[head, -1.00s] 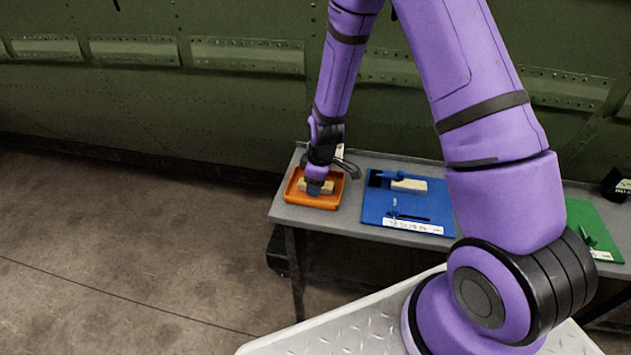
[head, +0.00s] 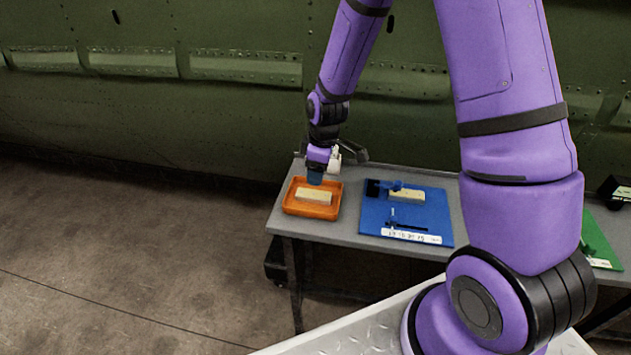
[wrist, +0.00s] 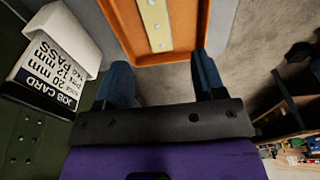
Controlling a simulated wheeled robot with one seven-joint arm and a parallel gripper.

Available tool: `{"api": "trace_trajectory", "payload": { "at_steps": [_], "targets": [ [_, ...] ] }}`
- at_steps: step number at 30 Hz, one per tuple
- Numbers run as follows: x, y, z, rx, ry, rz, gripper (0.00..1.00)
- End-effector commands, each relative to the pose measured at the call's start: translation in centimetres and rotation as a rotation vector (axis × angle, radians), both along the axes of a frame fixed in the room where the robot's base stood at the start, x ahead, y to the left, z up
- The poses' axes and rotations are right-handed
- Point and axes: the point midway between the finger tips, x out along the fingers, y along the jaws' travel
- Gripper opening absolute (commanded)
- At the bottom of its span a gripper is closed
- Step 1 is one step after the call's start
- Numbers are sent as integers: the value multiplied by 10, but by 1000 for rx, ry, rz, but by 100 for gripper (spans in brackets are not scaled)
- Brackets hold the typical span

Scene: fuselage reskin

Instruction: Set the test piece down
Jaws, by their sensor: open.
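The test piece, a pale cream bar (head: 314,196), lies flat in the orange tray (head: 300,211) at the left end of the grey table. My gripper (head: 315,180) is above the back part of the tray, clear of the bar. In the wrist view its two blue fingers (wrist: 162,80) are wide apart with nothing between them.
A blue mat (head: 375,215) with another pale block (head: 407,195) and a dark tool lies right of the tray. A green mat (head: 597,245) is farther right. A job card (wrist: 48,75) stands beside the tray. The green fuselage wall (head: 200,110) rises behind the table (head: 350,240).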

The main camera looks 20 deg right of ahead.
Motion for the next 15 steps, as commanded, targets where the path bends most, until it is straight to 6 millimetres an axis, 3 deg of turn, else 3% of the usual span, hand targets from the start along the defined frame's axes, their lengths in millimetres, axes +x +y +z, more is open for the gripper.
{"api": "trace_trajectory", "payload": {
  "at_steps": [6, 15],
  "targets": [
    [-2, -3, 26, 0, -1, -1, 63],
    [-3, -4, 36, 0, -2, -4, 63]
  ]
}}
